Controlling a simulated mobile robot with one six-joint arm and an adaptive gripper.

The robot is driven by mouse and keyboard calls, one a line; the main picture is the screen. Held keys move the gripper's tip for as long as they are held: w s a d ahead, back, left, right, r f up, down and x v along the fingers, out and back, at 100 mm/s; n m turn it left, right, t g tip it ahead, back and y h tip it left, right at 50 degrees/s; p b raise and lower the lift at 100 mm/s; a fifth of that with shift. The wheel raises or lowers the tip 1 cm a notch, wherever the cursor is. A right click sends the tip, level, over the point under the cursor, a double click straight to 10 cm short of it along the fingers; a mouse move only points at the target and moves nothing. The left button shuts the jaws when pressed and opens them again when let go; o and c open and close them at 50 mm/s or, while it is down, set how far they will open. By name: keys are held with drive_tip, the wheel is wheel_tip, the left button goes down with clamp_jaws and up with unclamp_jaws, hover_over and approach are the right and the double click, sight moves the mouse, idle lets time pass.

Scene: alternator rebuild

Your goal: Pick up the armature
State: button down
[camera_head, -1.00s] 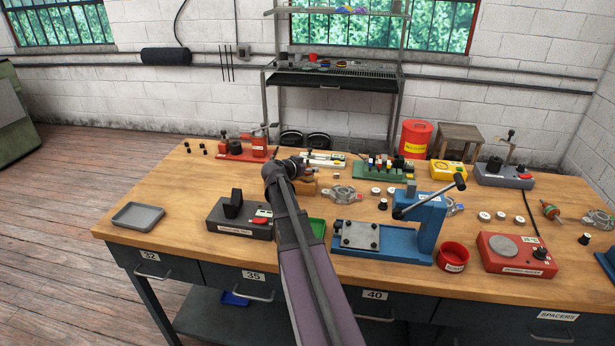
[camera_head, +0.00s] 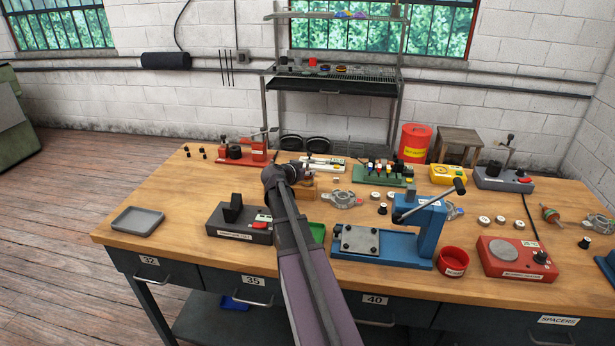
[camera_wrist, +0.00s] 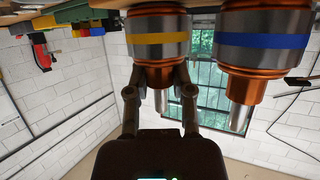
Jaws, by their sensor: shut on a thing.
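In the wrist view, an armature with a yellow band (camera_wrist: 158,40) has a dark metal body, copper ends and a steel shaft pointing down in the picture. My gripper (camera_wrist: 161,78) is shut on it, with one finger on each side of its copper end. A second armature with a blue band (camera_wrist: 262,42) stands close to the right, apart from the fingers. In the head view, my own wrist hides the gripper and most of these armatures. A wooden block (camera_head: 306,189) shows beside my wrist.
A blue press (camera_head: 430,230) stands to the right of my arm. A dark tester with a V-shaped cradle (camera_head: 238,226) stands to the left. A red vise fixture (camera_head: 240,155) and a green rack (camera_head: 375,176) stand farther back. A grey tray (camera_head: 120,226) lies at the left, with bare tabletop around it.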

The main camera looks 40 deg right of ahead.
wheel_tip(320, 180, up, 10)
drive_tip(key=p, duration=1)
idle(0.3)
drive_tip(key=shift+d, duration=0.1)
idle(0.6)
